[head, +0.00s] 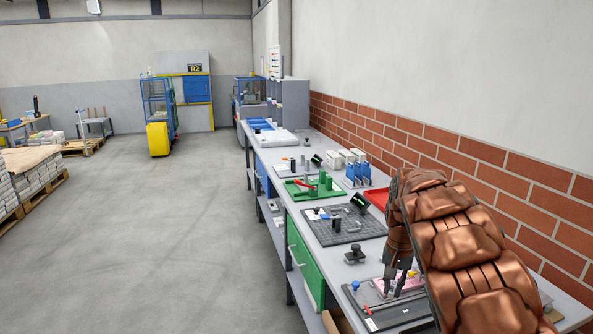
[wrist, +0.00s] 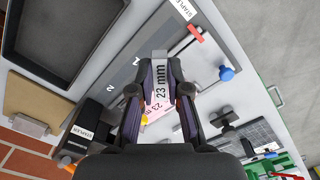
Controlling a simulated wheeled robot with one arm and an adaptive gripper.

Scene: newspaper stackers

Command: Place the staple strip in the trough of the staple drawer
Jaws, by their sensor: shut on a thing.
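My gripper (wrist: 160,92) is shut on the staple strip (wrist: 160,72), a grey piece marked "23 mm", which sticks out past the fingertips in the wrist view. Beneath it, partly hidden by the fingers, lies a pink card (wrist: 155,113) that also reads 23 mm. A grey flat fixture (wrist: 130,62) with a "STAPLE..." label, a red piece (wrist: 195,32) and a blue knob (wrist: 226,73) lies beyond; it looks like the staple drawer. Its trough cannot be made out clearly. In the head view my gripper (head: 397,283) is low over this fixture (head: 400,314).
A dark empty tray (wrist: 62,68) and a black labelled box (wrist: 84,132) lie to the left in the wrist view. In the head view, a black-knobbed piece (head: 355,254), a dark grid mat (head: 335,232) and a green fixture (head: 312,190) stand farther along the bench. A brick wall borders it.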

